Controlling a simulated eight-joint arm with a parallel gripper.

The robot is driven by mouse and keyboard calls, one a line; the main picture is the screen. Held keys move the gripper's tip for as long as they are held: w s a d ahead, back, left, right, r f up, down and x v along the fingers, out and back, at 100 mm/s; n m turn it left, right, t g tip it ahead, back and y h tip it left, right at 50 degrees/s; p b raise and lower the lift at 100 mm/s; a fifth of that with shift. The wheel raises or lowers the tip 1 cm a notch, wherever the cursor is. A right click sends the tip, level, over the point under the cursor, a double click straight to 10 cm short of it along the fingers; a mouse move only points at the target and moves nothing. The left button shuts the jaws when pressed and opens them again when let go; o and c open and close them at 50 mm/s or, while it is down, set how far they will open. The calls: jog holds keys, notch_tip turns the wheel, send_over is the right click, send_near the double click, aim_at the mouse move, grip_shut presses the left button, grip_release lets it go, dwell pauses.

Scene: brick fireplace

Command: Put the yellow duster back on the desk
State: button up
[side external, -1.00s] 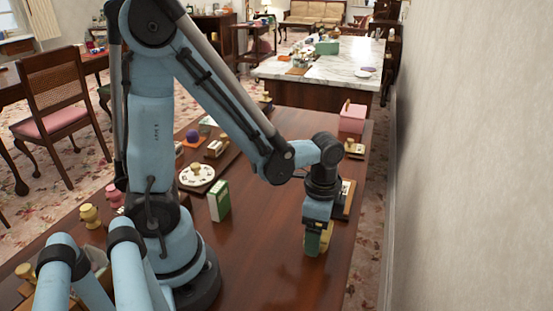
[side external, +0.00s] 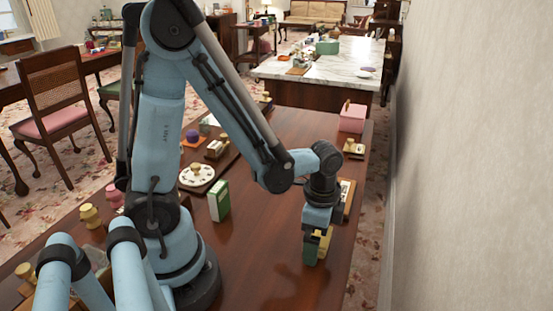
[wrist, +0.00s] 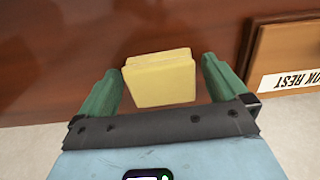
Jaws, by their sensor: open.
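The yellow duster (wrist: 160,82) is a pale yellow block between the two green fingers of my gripper (wrist: 160,66) in the wrist view. The fingers are open, with a gap on each side of the block. In the side view my gripper (side external: 316,248) points down at the desk (side external: 270,265), near its right edge. A part of the yellow duster (side external: 326,242) shows beside the green finger; the rest is hidden. I cannot tell for sure whether its underside touches the desk.
A wooden board labelled "OK REST" (wrist: 285,55) lies close to the right of my gripper. A green and white box (side external: 219,201) and a round white dial (side external: 197,177) stand to the left. A pink box (side external: 352,118) is at the far end. The desk front is clear.

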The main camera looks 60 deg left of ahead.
jog(key=shift+r, duration=0.1)
notch_tip(320, 180, up, 14)
jog(key=a+n+t, duration=0.2)
jog(key=n+t, duration=0.5)
jog(key=n, duration=0.2)
jog(key=shift+w+a, duration=0.2)
dwell(1.6)
